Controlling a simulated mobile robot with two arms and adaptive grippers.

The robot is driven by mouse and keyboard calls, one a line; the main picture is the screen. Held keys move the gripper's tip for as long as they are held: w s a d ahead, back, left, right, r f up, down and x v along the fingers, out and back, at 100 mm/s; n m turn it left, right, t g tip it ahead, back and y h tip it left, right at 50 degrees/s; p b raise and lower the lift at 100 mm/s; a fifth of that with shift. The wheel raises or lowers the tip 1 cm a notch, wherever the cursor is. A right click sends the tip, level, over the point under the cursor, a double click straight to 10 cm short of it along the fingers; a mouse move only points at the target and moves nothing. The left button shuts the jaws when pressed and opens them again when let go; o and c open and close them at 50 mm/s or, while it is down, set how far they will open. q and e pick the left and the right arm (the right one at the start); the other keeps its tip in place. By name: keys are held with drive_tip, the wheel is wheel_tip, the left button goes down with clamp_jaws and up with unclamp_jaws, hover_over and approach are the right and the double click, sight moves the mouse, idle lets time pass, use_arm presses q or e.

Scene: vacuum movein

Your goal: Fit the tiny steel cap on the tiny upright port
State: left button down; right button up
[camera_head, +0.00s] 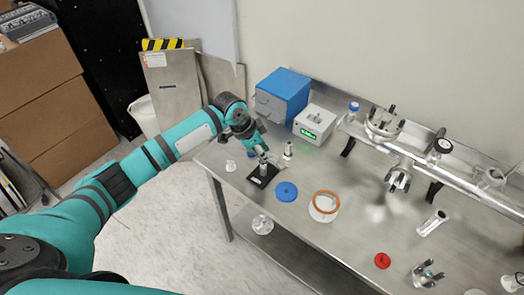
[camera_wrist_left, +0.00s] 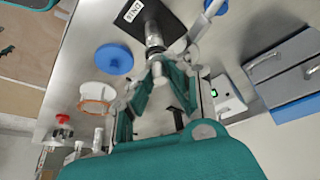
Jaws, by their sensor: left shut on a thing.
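My left gripper (camera_head: 259,150) reaches over the table and points down just above a small black block (camera_head: 262,175) that carries the upright steel port (camera_head: 263,162). In the left wrist view the block (camera_wrist_left: 140,17) has a white label, and the port (camera_wrist_left: 153,39) stands out from it towards my fingers. The left gripper (camera_wrist_left: 170,68) is shut on a small pale grey piece (camera_wrist_left: 178,65), which looks like the steel cap. The piece is close to the port. I cannot tell whether they touch, as the fingers partly hide it. My right gripper is not in view.
A blue disc (camera_head: 286,192) and a white flange with an orange ring (camera_head: 324,205) lie right of the block. A small steel post (camera_head: 289,149), a grey instrument (camera_head: 315,123) and a blue box (camera_head: 283,95) stand behind. Steel piping (camera_head: 430,160) fills the right side.

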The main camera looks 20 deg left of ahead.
use_arm(q)
drive_tip(key=shift+f, duration=0.55)
idle(0.4)
drive_tip(key=c, duration=1.2)
unclamp_jaws()
drive_tip(key=v, duration=1.2)
drive_tip(key=shift+w+d+r, duration=0.1)
